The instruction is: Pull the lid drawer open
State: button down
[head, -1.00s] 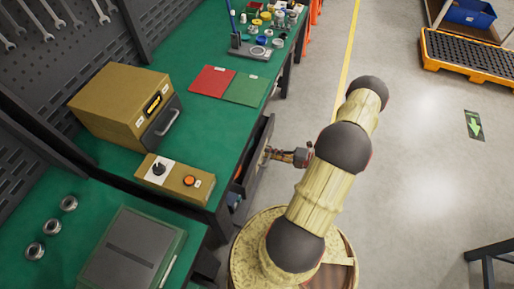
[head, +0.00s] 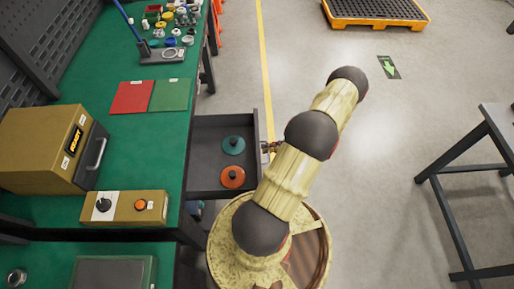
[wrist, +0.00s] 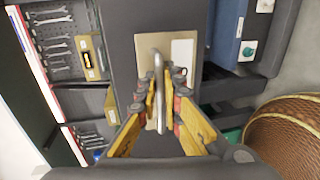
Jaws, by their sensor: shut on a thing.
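The lid drawer (head: 210,150) stands pulled out from under the green workbench in the head view. A teal lid (head: 233,145) and an orange lid (head: 232,177) lie inside it, each with a dark knob. My gripper (head: 270,147) is at the drawer's front, partly hidden by my arm. In the wrist view my gripper (wrist: 163,100) is shut on the metal drawer handle (wrist: 158,65), with a finger on either side of it. The grey drawer front (wrist: 125,50) and a pale label plate (wrist: 183,55) show behind the handle.
The green workbench (head: 150,205) carries a tan box-shaped device (head: 35,140), a control box (head: 125,207), a red mat (head: 131,97) and a green mat (head: 170,95). A dark-framed table (head: 500,125) stands at right. The floor between is clear.

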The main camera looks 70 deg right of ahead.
jog(key=shift+s+d, duration=0.25)
jog(key=shift+s, duration=0.4)
jog(key=c, duration=2)
grip_release()
jog(key=v, duration=1.2)
